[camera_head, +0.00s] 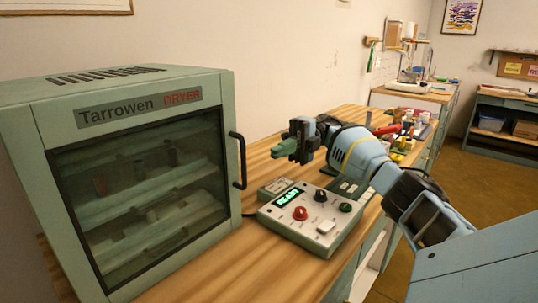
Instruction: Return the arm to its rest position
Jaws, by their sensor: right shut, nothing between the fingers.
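My right arm comes in from the lower right, pale blue with dark joints. Its gripper (284,148) is shut and empty, held above the wooden table (262,157) and pointing left toward the dryer. It is just behind and above the control box (311,220), apart from it as far as I can see. My left gripper does not show.
The green dryer (25,120) fills the left; its glass door (140,190) is shut, with a dark handle (238,160) on the right. The control box has a lit green display and several knobs. Small coloured items (405,135) crowd the table behind my arm.

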